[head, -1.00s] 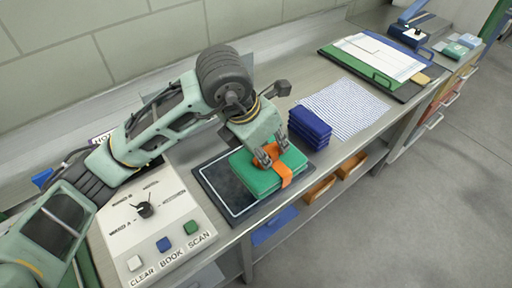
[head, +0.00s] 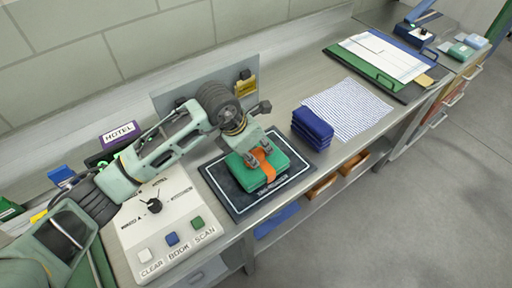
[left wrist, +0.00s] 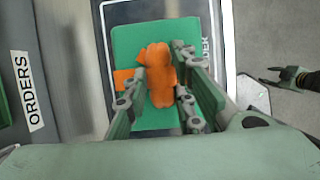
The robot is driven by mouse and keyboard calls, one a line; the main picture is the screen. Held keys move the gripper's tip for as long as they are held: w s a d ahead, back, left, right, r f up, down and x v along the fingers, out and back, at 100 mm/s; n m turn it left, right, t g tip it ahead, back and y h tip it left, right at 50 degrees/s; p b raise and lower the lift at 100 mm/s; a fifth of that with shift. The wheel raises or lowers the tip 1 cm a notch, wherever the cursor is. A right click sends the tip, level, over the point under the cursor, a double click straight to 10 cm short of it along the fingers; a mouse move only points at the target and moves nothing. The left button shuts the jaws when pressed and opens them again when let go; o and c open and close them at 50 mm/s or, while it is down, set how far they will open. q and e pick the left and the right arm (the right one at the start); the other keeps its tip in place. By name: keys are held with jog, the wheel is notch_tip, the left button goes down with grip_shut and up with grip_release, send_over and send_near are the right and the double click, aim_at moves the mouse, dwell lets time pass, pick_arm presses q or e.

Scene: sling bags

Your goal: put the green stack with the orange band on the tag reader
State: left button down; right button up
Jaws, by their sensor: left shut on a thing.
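The green stack (head: 276,162) with its orange band (head: 265,166) is over the tag reader (head: 219,180), a dark pad with a white outline. My left gripper (head: 259,155) comes down from above and is shut on the stack at its band. In the left wrist view the green stack (left wrist: 126,42) lies inside the reader's outline, with the orange band (left wrist: 160,90) between my fingers. I cannot tell whether its underside touches the pad. At the right edge of the left wrist view, what looks like my right gripper (left wrist: 270,76) hangs over the floor.
A dark blue stack (head: 312,128) stands right of the reader, beside a striped cloth (head: 346,108). A control panel (head: 150,225) with a dial and buttons is at the left. A grey upright plate (head: 172,97) with a yellow tag (head: 245,87) stands behind.

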jog(key=shift+a+f, duration=0.1)
pick_arm(q)
jog(key=shift+f, duration=0.15)
jog(key=c, duration=1.5)
grip_release()
jog(key=shift+o, duration=0.2)
pick_arm(e)
jog(key=shift+a, duration=0.45)
pick_arm(q)
jog(key=shift+r, duration=0.2)
jog(key=shift+a+r, duration=0.1)
jog(key=shift+r, duration=0.15)
jog(key=b+v, duration=0.3)
jog(key=v, duration=0.8)
jog(key=shift+s+r, duration=0.2)
pick_arm(e)
jog(key=f, duration=0.1)
jog(key=d+f, duration=0.1)
jog(key=shift+f, duration=0.4)
